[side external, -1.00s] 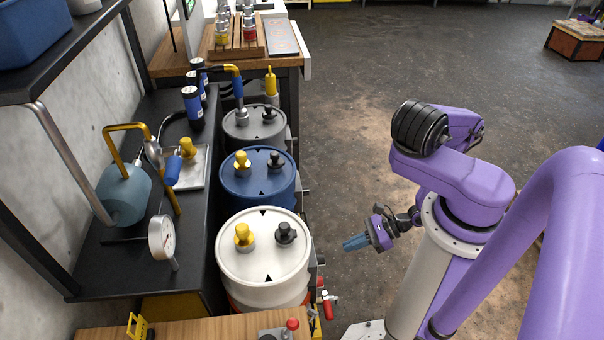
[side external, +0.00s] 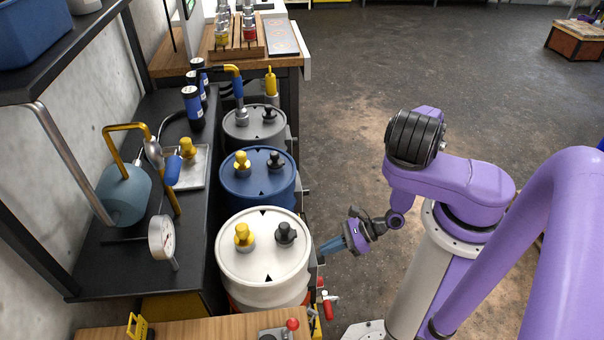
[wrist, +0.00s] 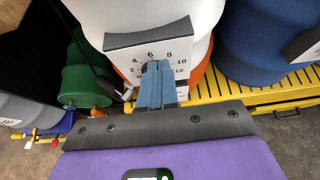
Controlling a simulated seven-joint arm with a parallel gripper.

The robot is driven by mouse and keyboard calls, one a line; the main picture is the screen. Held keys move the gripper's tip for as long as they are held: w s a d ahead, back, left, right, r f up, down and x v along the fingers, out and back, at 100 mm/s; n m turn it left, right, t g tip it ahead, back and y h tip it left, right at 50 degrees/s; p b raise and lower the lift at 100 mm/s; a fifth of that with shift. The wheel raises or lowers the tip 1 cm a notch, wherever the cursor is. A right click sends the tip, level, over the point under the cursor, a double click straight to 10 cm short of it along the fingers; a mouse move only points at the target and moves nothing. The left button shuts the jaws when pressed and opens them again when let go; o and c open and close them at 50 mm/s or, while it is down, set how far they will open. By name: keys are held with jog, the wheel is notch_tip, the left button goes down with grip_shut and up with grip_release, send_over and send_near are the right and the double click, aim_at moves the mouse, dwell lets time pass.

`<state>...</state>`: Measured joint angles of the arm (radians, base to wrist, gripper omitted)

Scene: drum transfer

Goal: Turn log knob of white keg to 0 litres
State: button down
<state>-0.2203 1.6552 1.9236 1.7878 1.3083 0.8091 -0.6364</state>
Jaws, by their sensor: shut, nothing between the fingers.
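The white keg (side external: 262,275) stands nearest the camera in the row of drums, with a yellow and a black cap on its lid. In the wrist view the white keg (wrist: 120,18) carries a pale dial plate (wrist: 125,54) with numbers including 2, 4, 6, 8, 10 and 12. My gripper (side external: 322,249) is at the keg's right side, pointing at it. In the wrist view its blue fingers (wrist: 158,68) are together, in front of the dial's middle, below the 6. They hide the log knob and the dial's lower part. I cannot tell whether they touch it.
The blue keg (side external: 258,185) and grey keg (side external: 252,127) stand behind the white one. A yellow slatted platform (wrist: 270,92) runs beneath the kegs. A red-handled tap (side external: 328,299) sits low at right.

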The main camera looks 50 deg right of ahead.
jog(key=shift+s+a, duration=0.35)
jog(key=shift+s, duration=0.05)
dwell(0.8)
jog(key=shift+r, duration=0.1)
jog(key=s+d, duration=0.4)
jog(key=shift+d+r, duration=0.15)
jog(key=shift+r, duration=0.1)
dwell(0.5)
jog(key=shift+s, duration=0.1)
